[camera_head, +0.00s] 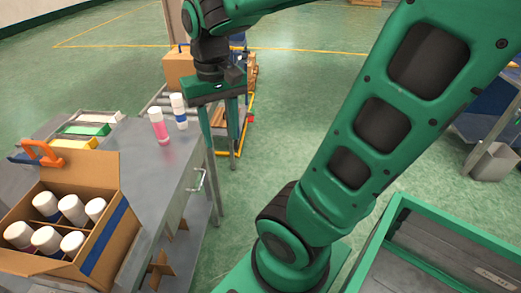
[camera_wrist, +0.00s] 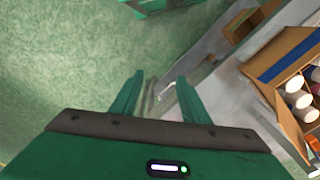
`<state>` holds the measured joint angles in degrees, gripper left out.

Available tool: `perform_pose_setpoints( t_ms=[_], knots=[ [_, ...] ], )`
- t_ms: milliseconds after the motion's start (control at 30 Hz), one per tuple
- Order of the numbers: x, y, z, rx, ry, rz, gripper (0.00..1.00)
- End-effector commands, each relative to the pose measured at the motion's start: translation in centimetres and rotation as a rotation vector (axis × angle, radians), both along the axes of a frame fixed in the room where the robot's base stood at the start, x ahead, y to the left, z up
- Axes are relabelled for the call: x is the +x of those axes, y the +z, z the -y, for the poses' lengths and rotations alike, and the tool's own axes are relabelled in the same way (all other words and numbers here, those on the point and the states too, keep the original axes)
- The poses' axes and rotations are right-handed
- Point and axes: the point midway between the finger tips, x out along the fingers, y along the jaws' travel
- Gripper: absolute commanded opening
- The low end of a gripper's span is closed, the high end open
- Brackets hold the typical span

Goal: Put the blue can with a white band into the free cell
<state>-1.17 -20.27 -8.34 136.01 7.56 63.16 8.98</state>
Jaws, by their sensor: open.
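The blue can with a white band (camera_head: 180,120) stands upright with its white cap near the right edge of the grey metal table (camera_head: 160,175) in the head view. My gripper (camera_head: 221,150) is open and empty, to the right of the can, past the table edge, fingers pointing down. In the wrist view my gripper (camera_wrist: 160,80) has nothing between its fingers, and the can cannot be made out. The cardboard box (camera_head: 105,235) stands open at lower left with several white-capped cans in cells; it also shows in the wrist view (camera_wrist: 275,50). I cannot clearly make out the free cell.
A pink can (camera_head: 159,128) with a white cap stands close to the left of the blue can. Several small trays (camera_head: 85,129) and an orange tool (camera_head: 42,153) lie behind the box. A closed carton (camera_head: 179,70) stands farther back. The green floor (camera_head: 285,110) right of the table is open.

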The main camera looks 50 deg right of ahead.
Motion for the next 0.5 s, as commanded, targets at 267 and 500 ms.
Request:
perform_pose_setpoints(
  t_ms=[267, 500],
  knots=[
    [-8.8, -3.4, 5.1, 0.017, -0.147, -0.002, 0.42],
    [-10.3, -4.0, 5.4, 0.021, -0.166, -0.003, 0.42]
  ],
)
